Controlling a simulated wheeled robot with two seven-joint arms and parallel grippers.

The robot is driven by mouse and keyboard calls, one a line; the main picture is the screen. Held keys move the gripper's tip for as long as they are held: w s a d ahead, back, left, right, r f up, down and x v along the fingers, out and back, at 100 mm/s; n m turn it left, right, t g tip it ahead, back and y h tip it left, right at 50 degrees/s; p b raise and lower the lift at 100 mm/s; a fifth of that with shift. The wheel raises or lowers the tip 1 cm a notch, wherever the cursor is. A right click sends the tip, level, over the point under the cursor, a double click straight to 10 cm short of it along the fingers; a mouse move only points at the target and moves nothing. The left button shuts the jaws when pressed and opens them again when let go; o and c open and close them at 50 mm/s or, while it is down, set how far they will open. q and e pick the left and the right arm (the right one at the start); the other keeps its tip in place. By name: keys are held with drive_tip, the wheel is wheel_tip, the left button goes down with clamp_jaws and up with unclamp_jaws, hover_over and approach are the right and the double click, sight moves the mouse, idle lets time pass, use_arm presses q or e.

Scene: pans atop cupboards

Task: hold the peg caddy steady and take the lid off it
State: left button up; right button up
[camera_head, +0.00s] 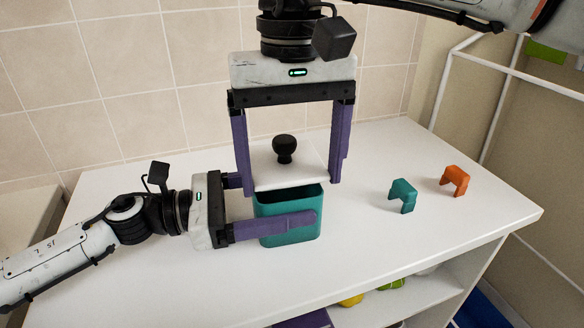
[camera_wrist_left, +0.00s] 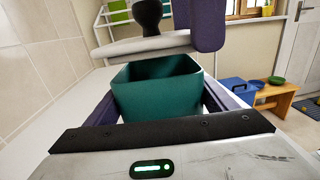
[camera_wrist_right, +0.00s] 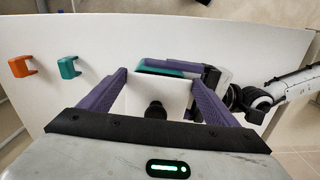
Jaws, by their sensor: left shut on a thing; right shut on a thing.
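The peg caddy, a teal open-topped box (camera_head: 288,216), stands upright on the white cupboard top. It also shows in the left wrist view (camera_wrist_left: 158,88). My left gripper (camera_head: 282,202) is shut on the caddy, one finger on each side. The white lid (camera_head: 290,168) with a black knob (camera_head: 284,148) is above the caddy, apart from its rim; the gap shows in the left wrist view (camera_wrist_left: 145,45). My right gripper (camera_head: 288,180) comes from above and is shut on the lid's two edges. The lid hides part of the caddy's opening.
A teal U-shaped peg (camera_head: 403,195) and an orange one (camera_head: 455,180) stand on the cupboard top (camera_head: 440,230) to the right. A tiled wall (camera_head: 120,70) is behind. A white rail frame (camera_head: 500,75) stands at the right end. Free surface lies around the pegs.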

drive_tip(key=shift+r, duration=1.8)
use_arm(q)
drive_tip(key=o, duration=1.6)
